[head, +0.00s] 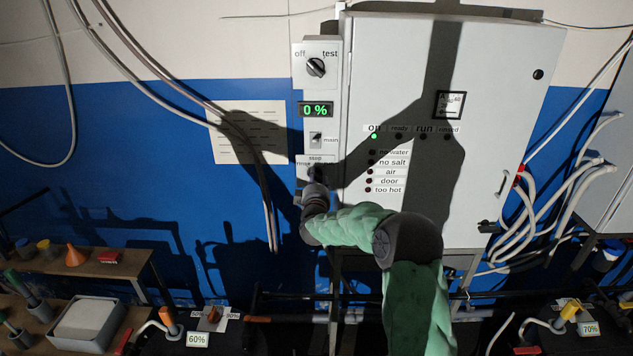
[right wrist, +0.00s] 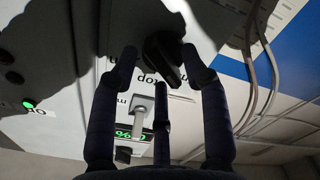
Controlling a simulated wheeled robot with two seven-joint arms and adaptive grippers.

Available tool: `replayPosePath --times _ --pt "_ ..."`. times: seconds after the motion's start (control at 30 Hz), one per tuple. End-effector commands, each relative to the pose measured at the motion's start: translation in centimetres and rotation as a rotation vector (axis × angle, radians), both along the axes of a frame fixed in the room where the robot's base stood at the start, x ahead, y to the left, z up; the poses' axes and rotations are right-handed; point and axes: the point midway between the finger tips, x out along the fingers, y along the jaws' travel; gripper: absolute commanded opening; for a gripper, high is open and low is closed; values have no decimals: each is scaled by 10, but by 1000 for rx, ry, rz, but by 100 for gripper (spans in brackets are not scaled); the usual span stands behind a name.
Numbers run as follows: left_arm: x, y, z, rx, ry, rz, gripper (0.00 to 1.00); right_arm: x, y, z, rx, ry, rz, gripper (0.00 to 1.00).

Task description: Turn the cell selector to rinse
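The cell selector is a black knob on the narrow grey panel, below the main switch (head: 316,138), under a "stop" label. It is mostly hidden by my right gripper (head: 314,183) in the head view. In the right wrist view, which is upside down, the black knob (right wrist: 163,58) lies between the tips of my right gripper (right wrist: 160,62). Its fingers are spread, with a gap on the left side of the knob. The knob's ridge lies near the "stop" label, slightly slanted; its exact setting is unclear. My left gripper is not in view.
Above are a green "0 %" display (head: 316,110) and an off/test knob (head: 316,68). The large grey cabinet (head: 500,80) beside it has a lit green "on" lamp (head: 374,136). Cables hang at left and right. A bench (head: 80,262) with small items stands at lower left.

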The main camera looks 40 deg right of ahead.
Motion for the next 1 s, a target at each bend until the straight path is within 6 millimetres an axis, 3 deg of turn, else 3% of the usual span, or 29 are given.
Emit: replayPosePath --times 0.27,0.73,1.0 --pt "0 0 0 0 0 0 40 -7 6 1 1 -1 0 46" --pt "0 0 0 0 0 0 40 -70 59 1 0 -2 2 46" --pt "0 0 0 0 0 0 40 -90 76 0 0 0 0 46"
